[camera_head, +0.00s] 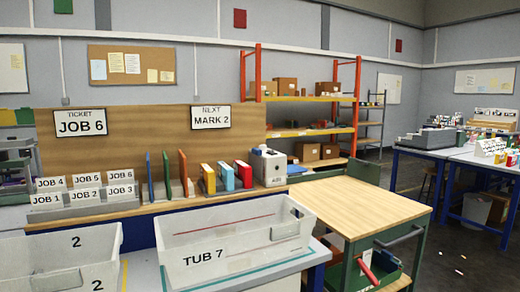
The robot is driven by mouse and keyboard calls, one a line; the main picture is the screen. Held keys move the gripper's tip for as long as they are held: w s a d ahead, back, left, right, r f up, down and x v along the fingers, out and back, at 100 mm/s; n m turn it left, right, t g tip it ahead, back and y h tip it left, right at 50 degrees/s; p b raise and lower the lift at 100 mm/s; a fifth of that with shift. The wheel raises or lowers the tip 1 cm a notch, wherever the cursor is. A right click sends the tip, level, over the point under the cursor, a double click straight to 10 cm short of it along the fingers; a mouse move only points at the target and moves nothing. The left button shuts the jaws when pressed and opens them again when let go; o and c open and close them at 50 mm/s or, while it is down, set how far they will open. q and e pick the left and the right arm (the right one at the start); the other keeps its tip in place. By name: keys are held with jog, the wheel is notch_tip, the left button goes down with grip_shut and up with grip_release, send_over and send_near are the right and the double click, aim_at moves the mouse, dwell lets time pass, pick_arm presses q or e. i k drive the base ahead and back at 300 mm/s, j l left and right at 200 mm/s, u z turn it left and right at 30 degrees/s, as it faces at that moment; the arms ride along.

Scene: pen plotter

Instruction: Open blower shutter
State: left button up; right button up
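Neither of my grippers shows in the head view. No part is plainly marked as a blower or a shutter. A small white boxy device (270,167) with a dark spot on its front stands at the right end of the back bench; I cannot tell whether it is the blower, or whether it has a shutter.
Job cards (85,188) and coloured upright pieces (226,176) line the bench behind. A bare wood-topped cart (360,205) stands at right, with open floor beyond.

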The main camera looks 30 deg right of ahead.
aim_at(256, 161)
jog(key=i+l, duration=0.15)
jog(key=l, duration=0.25)
jog(key=i+l, duration=0.1)
jog(key=l, duration=0.3)
jog(key=i+l, duration=0.15)
jog(key=l, duration=0.2)
jog(key=i+l+z, duration=0.1)
jog(key=l, duration=0.3)
jog(key=i+l, duration=0.15)
jog(key=l, duration=0.25)
